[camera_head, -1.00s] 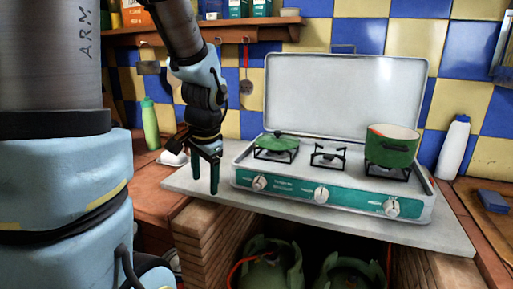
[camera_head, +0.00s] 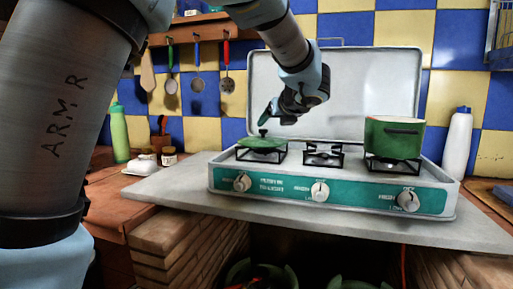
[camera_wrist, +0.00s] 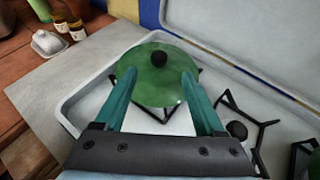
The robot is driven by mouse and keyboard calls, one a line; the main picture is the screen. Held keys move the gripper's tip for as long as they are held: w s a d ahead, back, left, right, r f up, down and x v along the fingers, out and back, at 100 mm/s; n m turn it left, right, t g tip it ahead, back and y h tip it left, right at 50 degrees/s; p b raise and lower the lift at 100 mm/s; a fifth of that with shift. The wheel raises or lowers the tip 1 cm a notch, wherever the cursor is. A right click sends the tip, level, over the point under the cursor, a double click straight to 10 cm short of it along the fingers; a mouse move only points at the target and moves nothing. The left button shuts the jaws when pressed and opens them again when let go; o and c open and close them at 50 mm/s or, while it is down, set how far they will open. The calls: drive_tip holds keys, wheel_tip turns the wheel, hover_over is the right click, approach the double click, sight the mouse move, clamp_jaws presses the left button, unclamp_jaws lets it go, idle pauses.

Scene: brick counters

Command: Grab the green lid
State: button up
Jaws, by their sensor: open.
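The green lid (camera_head: 262,143) with a dark knob lies on the left burner of the white camping stove (camera_head: 330,187). In the wrist view the lid (camera_wrist: 158,82) is just ahead of my gripper (camera_wrist: 157,82), with its black knob near the far part of the lid. My gripper (camera_head: 268,113) is open, its two teal fingers spread over the near part of the lid. Nothing is between the fingers above the lid, and I cannot tell whether they touch it. The knob stands beyond the fingertips.
A green pot (camera_head: 393,139) stands on the right burner, and the middle burner (camera_head: 322,157) is bare. The raised stove cover (camera_head: 365,85) stands behind the burners. A white bottle (camera_head: 457,143) is at the right; a green bottle (camera_head: 119,134) is at the left.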

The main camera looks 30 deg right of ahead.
sight(263, 131)
drive_tip(key=x, duration=1)
drive_tip(key=shift+p, duration=0.4)
drive_tip(key=shift+c, duration=0.4)
clamp_jaws()
